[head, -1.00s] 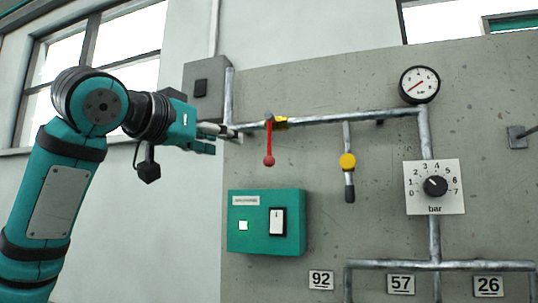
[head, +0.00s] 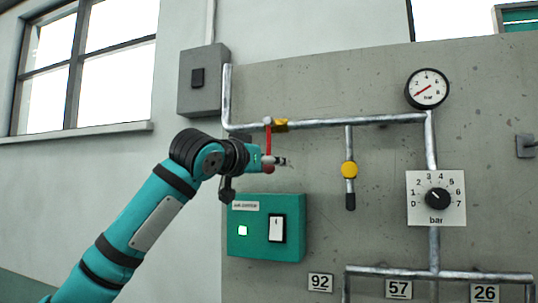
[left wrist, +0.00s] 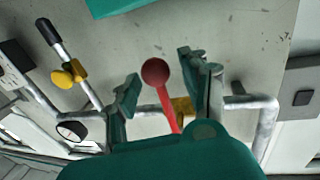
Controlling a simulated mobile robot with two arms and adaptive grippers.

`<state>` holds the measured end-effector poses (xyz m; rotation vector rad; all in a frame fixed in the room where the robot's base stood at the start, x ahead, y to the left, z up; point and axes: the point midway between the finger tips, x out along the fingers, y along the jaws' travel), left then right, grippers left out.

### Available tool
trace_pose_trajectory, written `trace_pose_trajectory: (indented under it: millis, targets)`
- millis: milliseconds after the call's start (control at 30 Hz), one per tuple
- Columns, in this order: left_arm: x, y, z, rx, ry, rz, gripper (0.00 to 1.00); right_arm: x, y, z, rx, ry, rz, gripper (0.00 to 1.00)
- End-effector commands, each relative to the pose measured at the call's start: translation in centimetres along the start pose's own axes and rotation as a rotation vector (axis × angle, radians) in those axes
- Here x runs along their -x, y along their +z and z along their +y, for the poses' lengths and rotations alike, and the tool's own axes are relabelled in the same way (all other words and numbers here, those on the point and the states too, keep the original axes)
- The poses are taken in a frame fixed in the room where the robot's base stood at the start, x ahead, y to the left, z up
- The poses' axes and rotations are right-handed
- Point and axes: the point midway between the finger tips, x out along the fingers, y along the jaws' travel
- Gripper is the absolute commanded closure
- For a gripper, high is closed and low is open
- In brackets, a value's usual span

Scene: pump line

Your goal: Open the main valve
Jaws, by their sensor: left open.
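The main valve is a yellow body (head: 281,125) on the upper pipe with a red lever (head: 268,142) hanging straight down, across the pipe. In the head view the lever's red knob (head: 268,169) is partly hidden by my left gripper (head: 279,161). In the left wrist view the round knob (left wrist: 155,72) and the lever (left wrist: 168,108) show between the two spread fingers of my left gripper (left wrist: 158,74), with gaps on both sides. The gripper is open and holds nothing. My right gripper is out of view.
A teal air-station box (head: 293,228) with a lit green lamp and white switch is just below the gripper. A gauge (head: 427,88) and bar dial (head: 436,198) are farther right.

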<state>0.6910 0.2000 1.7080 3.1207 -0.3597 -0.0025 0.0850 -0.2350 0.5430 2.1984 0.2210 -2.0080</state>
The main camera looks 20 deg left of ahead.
Motion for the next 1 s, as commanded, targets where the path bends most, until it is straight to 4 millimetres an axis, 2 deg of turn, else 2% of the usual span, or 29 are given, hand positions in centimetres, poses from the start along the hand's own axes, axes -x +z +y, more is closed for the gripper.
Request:
trace_pose_trajectory:
  millis: [300, 667, 1000]
  targets:
    - [-0.3, 0.06, 0.04, 0.0, 0.001, 0.0, 0.54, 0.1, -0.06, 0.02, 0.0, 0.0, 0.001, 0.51]
    - [-0.27, 0.02, 0.03, 0.0, 0.001, 0.001, 1.0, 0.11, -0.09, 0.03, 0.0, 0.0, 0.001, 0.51]
    - [-0.25, 0.04, 0.03, 0.0, 0.001, 0.0, 1.0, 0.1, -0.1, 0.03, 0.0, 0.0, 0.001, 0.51]
